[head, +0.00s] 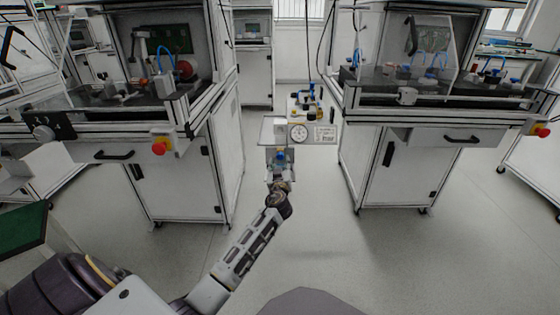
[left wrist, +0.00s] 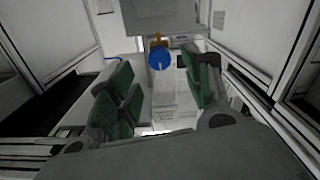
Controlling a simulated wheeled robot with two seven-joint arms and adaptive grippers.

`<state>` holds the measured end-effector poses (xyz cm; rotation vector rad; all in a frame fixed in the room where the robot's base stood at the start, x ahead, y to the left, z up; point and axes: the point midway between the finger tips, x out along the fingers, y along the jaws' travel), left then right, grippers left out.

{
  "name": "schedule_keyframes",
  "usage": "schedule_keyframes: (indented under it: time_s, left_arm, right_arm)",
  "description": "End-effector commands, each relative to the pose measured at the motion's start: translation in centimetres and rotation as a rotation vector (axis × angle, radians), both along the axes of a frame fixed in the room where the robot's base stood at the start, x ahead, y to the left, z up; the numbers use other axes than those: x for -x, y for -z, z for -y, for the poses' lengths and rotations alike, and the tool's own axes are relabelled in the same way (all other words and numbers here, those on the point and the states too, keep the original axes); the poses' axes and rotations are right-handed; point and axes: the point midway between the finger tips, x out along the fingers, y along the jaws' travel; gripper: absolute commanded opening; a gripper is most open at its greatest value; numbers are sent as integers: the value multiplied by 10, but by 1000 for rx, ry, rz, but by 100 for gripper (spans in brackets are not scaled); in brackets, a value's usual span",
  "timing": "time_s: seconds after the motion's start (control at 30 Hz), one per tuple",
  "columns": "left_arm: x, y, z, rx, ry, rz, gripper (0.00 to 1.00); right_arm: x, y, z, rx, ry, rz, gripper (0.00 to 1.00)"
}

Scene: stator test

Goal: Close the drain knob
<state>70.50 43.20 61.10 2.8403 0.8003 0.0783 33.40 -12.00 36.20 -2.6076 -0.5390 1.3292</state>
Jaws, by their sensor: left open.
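The drain knob is a round blue knob (left wrist: 160,59) on a brass-coloured fitting below a grey box in the left wrist view. It also shows as a small blue spot (head: 281,156) at the middle of the head view, in front of the unit between the two benches. My left gripper (left wrist: 157,74) is open, with green finger pads on either side of the knob in the picture. The knob appears at or just past the fingertips; I cannot tell whether they touch it. My left gripper is small in the head view (head: 280,171). My right gripper is not in view.
The unit carries a round gauge (head: 299,133) and blue-topped fittings (head: 310,97). A framed bench cabinet (head: 180,185) stands left and another (head: 410,175) right, each with a red stop button. Grey floor (head: 320,220) is clear in front. A green-topped surface (head: 22,229) is at lower left.

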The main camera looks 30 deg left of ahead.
Motion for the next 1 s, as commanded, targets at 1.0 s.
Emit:
schedule_keyframes:
  time_s: [1.0]
  left_arm:
    - [-39, -1, -24, -1, 0, 1, 48]
  right_arm:
    - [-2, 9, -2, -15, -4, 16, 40]
